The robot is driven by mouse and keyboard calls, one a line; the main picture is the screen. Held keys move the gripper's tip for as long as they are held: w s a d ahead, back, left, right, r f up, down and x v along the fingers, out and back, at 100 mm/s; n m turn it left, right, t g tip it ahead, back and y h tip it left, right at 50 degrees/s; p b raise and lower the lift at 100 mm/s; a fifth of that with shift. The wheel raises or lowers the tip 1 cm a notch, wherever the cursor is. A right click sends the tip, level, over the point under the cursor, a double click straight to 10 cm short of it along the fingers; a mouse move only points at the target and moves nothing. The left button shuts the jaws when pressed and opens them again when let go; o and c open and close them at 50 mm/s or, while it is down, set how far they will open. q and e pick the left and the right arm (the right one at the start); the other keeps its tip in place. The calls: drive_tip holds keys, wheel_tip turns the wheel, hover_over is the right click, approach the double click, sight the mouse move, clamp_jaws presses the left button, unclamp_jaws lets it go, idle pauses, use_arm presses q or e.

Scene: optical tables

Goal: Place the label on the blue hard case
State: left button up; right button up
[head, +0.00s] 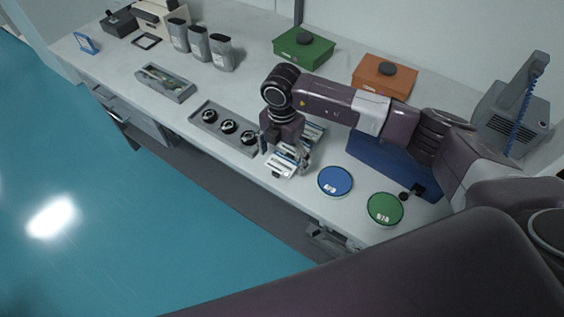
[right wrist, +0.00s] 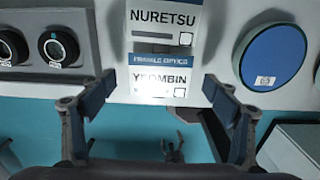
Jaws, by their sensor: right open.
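The blue hard case (head: 385,160) lies on the table under my right arm, which hides part of it. White-and-blue labels (head: 280,170) lie at the table's front edge. In the right wrist view, one label reads YEOMBIN (right wrist: 160,86) and another above it reads NURETSU (right wrist: 165,18). My right gripper (head: 285,153) is over the labels, left of the case. In the right wrist view the open fingers (right wrist: 160,88) stand to either side of the YEOMBIN label, with nothing gripped. Whether they touch it, I cannot tell. My left gripper is not in view.
A blue disc (head: 335,181) and a green disc (head: 384,209) lie right of the labels. A grey tray (head: 203,117) with round black parts is on the left. A green case (head: 303,50) and an orange case (head: 384,78) stand behind.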

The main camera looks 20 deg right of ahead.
drive_tip(key=shift+f, duration=0.25)
idle(0.4)
drive_tip(key=c, duration=0.9)
